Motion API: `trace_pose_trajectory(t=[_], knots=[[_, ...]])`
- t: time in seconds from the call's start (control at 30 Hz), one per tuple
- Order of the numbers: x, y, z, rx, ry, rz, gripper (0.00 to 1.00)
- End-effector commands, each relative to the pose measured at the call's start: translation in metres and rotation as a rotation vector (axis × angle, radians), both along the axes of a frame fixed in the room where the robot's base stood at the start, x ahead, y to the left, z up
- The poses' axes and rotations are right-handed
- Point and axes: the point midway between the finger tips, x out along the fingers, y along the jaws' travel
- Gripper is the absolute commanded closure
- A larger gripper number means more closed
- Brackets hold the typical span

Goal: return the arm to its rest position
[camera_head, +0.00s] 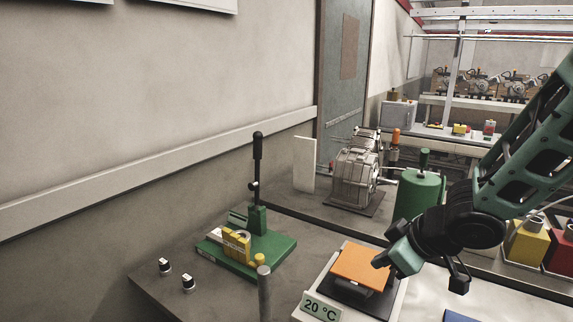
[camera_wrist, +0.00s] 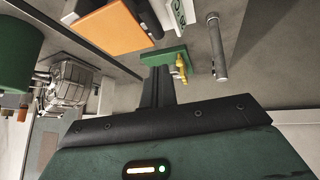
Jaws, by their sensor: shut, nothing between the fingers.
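My arm (camera_head: 525,150) reaches in from the right edge of the head view, bent down to a black wrist joint (camera_head: 462,228). My gripper (camera_wrist: 157,76) is shut and empty; its black fingers lie together in the middle of the wrist view. In the head view the hand hangs just over or in front of the right side of an orange-topped device (camera_head: 360,265), and the fingers are hard to make out there. I cannot tell the exact gap. The rest position itself is not marked in either view.
A green clamp fixture (camera_head: 275,252) with an upright black lever and yellow block stands left. A green cylinder (camera_head: 418,195) stands close behind my wrist, beside a metal motor unit (camera_head: 357,178). A grey post (camera_head: 264,290) rises in front. Yellow and red containers (camera_head: 527,245) stand right.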

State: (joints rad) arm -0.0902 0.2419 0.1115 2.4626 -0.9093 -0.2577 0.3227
Motion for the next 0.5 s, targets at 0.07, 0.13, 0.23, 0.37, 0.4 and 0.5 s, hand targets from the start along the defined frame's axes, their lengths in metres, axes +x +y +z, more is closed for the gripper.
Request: trace_pose_trajectory(t=[0.07, 0.13, 0.23, 0.37, 0.4, 0.5], knots=[[-0.021, 0.012, 0.000, -0.062, 0.035, -0.050, 1.00], [-0.046, 0.020, 0.001, -0.112, 0.092, -0.094, 1.00], [-0.093, 0.031, 0.000, -0.172, 0.205, -0.135, 1.00], [-0.158, 0.045, -0.001, -0.223, 0.365, -0.147, 1.00], [-0.175, 0.048, -0.001, -0.233, 0.409, -0.145, 1.00], [-0.209, 0.054, 0.000, -0.250, 0.496, -0.134, 1.00]])
